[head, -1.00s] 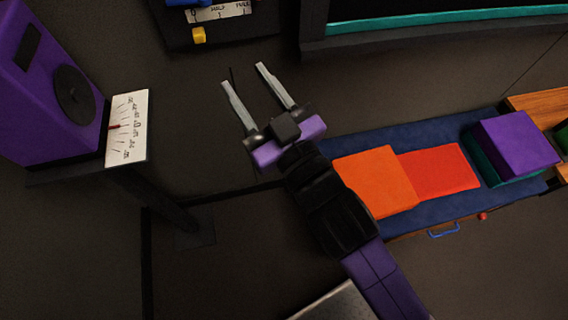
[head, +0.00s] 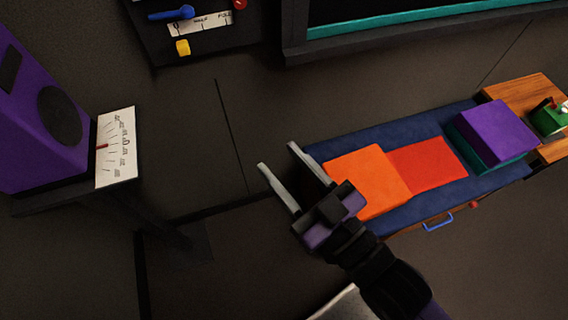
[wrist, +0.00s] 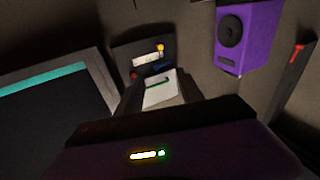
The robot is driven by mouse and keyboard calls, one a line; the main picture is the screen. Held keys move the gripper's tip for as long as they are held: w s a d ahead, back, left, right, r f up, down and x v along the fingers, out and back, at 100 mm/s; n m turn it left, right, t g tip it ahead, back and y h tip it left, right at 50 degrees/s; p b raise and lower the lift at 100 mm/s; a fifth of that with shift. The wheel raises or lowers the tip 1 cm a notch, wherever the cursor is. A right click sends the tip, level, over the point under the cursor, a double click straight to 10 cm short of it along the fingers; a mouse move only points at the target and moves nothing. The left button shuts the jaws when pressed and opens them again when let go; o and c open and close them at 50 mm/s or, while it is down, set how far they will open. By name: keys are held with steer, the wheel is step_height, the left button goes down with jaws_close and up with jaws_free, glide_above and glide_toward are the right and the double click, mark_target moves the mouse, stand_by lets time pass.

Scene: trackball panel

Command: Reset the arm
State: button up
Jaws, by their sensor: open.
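My gripper (head: 278,160) is in the lower middle of the head view, its two pale fingers apart with nothing between them. It is beside the left end of the blue mat (head: 455,118), near an orange block (head: 365,178); I cannot tell its height above it. In the wrist view the dark gripper body fills the bottom and the fingertips cannot be made out clearly.
A purple speaker-like box (head: 35,120) with a dial card (head: 116,147) stands at left. A panel with a blue lever (head: 170,14) and yellow knob (head: 183,47) is at the top. A red sheet (head: 427,165) and purple block (head: 495,130) lie on the mat. Floor between is clear.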

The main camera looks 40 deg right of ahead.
stand_by(0.5)
steer(key=s+d+f+g, duration=0.2)
steer(key=s+f, duration=0.1)
steer(key=s, duration=0.5)
steer(key=s+d+f+m+g+h, duration=0.1)
steer(key=s+d+f+g, duration=0.1)
steer(key=s, duration=0.7)
step_height(320, 180, down, 2)
steer(key=shift+s+d+f+h, duration=0.2)
steer(key=shift+s+d+h, duration=0.1)
steer(key=shift+d, duration=0.15)
steer(key=shift+w, duration=0.1)
steer(key=shift+c, duration=0.5)
